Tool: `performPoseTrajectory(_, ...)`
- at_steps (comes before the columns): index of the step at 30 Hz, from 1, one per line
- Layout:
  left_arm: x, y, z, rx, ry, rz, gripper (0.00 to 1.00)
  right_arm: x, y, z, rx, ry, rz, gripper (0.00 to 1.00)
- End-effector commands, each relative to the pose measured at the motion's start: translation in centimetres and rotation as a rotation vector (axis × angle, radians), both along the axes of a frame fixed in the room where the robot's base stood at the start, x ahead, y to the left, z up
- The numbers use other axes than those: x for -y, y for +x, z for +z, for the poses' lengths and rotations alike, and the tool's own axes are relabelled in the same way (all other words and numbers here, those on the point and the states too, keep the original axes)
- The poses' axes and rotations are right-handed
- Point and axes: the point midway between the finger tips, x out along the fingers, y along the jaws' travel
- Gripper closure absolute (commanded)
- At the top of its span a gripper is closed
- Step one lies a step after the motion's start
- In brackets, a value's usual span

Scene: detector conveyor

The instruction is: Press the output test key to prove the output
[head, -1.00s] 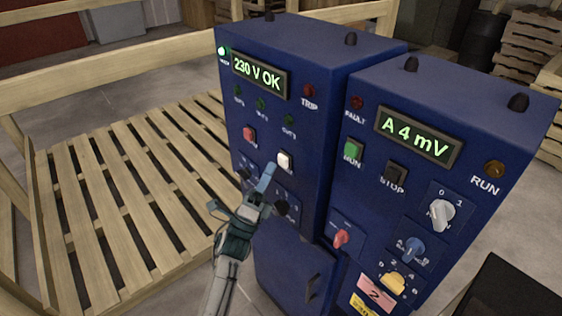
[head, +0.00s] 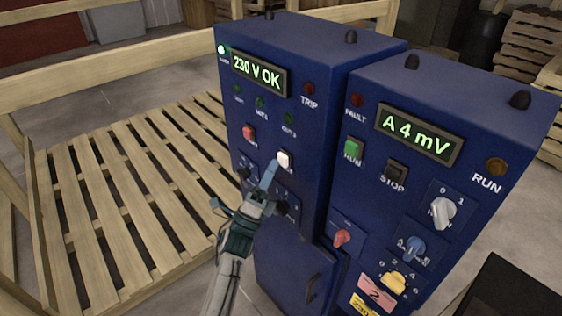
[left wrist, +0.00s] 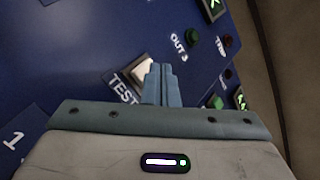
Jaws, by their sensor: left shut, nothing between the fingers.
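The white output test key (head: 284,159) is on the front of the left blue cabinet (head: 318,90). In the left wrist view the key (left wrist: 143,69) shows beside a label reading TEST (left wrist: 124,92), partly hidden behind my fingertips. My left gripper (head: 268,172) is shut and empty, its blue fingertips right at the lower edge of the key; I cannot tell whether they touch it. The fingers also show in the left wrist view (left wrist: 160,80). The left display (head: 259,75) reads 230 V OK. The OUT 3 lamp (left wrist: 193,38) looks dark green. My right gripper is out of view.
A red button (head: 249,132) sits left of the key, and dark knobs are below it. The right cabinet (head: 340,190) has a display reading A 4 mV (head: 417,135), RUN and STOP buttons and several knobs. A wooden pallet (head: 110,200) lies at the left.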

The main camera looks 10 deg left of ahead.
Motion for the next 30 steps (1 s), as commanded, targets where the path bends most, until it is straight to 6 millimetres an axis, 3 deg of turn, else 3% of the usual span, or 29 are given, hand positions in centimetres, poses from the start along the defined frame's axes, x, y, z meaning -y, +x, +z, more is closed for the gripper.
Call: performPoseTrajectory(30,0.5,0.7,0.02,0.0,-0.001,0.001,1.0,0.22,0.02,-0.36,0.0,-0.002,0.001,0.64)
